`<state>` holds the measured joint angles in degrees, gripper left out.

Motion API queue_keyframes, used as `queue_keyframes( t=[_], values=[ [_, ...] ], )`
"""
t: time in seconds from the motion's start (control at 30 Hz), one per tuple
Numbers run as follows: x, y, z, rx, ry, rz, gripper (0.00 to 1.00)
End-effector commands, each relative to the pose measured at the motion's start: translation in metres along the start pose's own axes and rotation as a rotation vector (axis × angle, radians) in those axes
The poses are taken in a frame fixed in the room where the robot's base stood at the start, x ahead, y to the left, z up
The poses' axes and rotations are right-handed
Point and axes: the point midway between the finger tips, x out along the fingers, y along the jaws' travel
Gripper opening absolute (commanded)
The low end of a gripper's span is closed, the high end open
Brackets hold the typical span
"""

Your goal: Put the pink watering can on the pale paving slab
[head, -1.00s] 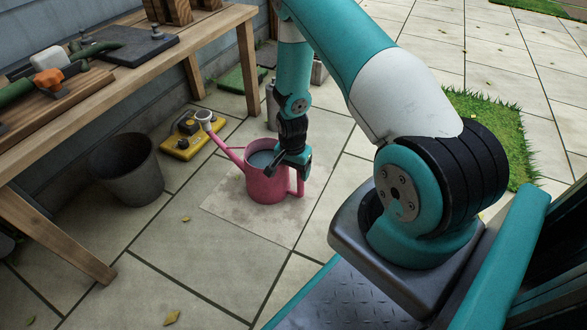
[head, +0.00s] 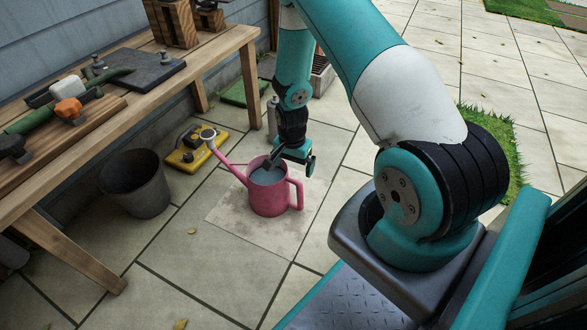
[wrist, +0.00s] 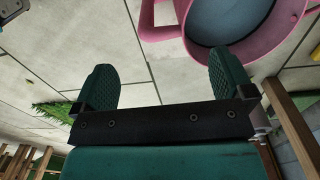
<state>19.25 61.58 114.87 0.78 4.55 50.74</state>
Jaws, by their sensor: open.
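The pink watering can (head: 268,197) stands upright on the pale paving slab (head: 232,215), with its spout to the left and its handle to the right. Its open top shows a grey-blue inside. My gripper (head: 290,168) is above and behind the can's rim in the head view, and its jaws hold nothing. In the wrist view my gripper (wrist: 165,85) has its two fingers wide apart, with only paving between them. The can's rim and handle (wrist: 160,22) show just beyond the fingers; the right fingertip appears close to the rim, and I cannot tell if it touches.
A wooden bench (head: 215,50) with tools runs along the wall. A grey cylinder (head: 272,118) stands behind the can. Paving in front is clear.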

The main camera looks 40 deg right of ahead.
Motion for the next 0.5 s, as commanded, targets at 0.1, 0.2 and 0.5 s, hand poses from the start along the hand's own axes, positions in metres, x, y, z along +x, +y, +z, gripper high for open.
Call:
queue_keyframes(
  t=[0.1, 0.2, 0.5],
  values=[
    [-0.02, 0.0, 0.0, 0.0, 0.001, -0.001, 0.99],
    [-0.028, -0.002, 0.001, -0.007, 0.0, -0.003, 0.99],
    [-0.159, -0.052, 0.079, -0.435, -0.051, -0.13, 0.99]
  ],
)
